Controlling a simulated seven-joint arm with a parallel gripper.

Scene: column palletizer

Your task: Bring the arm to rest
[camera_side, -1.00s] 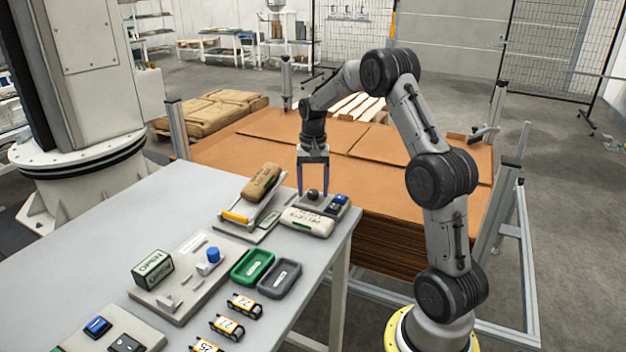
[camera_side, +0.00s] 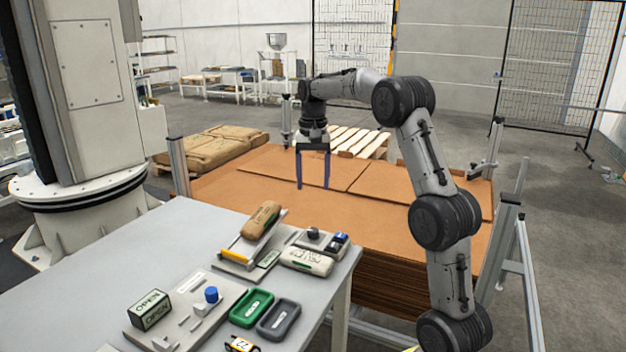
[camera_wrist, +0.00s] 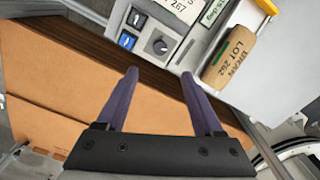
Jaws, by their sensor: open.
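My gripper (camera_side: 313,186) hangs fingers-down above the brown cardboard sheets, just beyond the table's back edge. Its two purple fingers are apart with nothing between them. In the wrist view the open fingers (camera_wrist: 158,75) point toward the table edge and a small panel with a dark knob (camera_wrist: 160,46). No object touches the fingers in either view.
The cardboard stack (camera_side: 390,225) fills the middle. Metal posts (camera_side: 491,150) stand around it.

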